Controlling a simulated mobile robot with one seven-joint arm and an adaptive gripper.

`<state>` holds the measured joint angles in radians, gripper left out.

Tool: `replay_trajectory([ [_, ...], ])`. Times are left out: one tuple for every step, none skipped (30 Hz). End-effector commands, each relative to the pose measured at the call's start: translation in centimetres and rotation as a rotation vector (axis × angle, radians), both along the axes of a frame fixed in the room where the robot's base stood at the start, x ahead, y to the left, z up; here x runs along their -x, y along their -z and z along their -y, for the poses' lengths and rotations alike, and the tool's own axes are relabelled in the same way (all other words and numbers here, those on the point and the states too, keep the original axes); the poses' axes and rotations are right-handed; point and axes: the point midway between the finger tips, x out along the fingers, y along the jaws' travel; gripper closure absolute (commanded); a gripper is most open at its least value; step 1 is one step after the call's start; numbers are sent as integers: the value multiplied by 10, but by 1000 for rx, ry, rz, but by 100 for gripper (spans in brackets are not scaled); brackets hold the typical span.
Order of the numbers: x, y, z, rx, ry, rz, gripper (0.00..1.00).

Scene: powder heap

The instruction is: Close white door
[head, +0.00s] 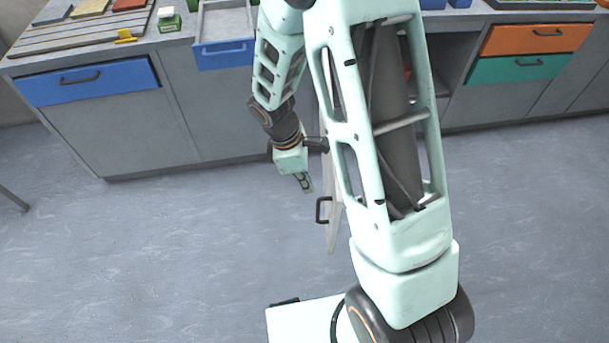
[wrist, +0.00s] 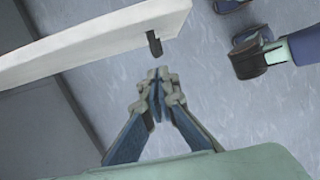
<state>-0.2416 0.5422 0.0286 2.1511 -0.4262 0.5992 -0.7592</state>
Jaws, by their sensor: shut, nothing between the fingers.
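The white door (head: 333,222) stands open, swung out from the counter front, in the head view. Most of it is hidden behind my arm. Its dark handle (head: 321,210) is on the left face near the free end. In the wrist view the door (wrist: 95,42) shows edge-on as a pale slab at the upper left, with the handle (wrist: 154,44) near its end. My gripper (head: 306,186) is shut and empty, to the left of the door. In the wrist view the fingertips (wrist: 159,75) are a little below the handle, with a small gap between them.
The counter has a blue drawer (head: 90,82) at left, an open blue-fronted drawer (head: 225,50) above, and orange (head: 535,38) and green (head: 518,67) drawers at right. The floor (head: 150,250) left of the door is clear.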

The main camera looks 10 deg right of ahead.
Motion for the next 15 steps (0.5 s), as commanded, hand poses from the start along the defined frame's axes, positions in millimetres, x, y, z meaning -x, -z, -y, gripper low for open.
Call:
replay_trajectory([
  [2,14,3,1,-1,-4,100],
  [2,21,5,2,0,-5,100],
  [2,28,7,2,0,-2,100],
  [3,34,8,2,-1,-4,100],
  [3,39,9,2,-1,-3,100],
  [3,34,18,1,4,2,100],
  [3,33,23,1,3,1,100],
  [4,33,27,0,3,2,100],
  [5,33,32,0,3,2,100],
  [6,33,35,0,1,2,100],
  [6,33,38,0,0,2,100],
  [6,32,41,0,0,2,100],
  [7,32,43,0,0,2,100],
  [7,32,44,0,0,2,100],
  [7,32,46,0,-1,2,100],
])
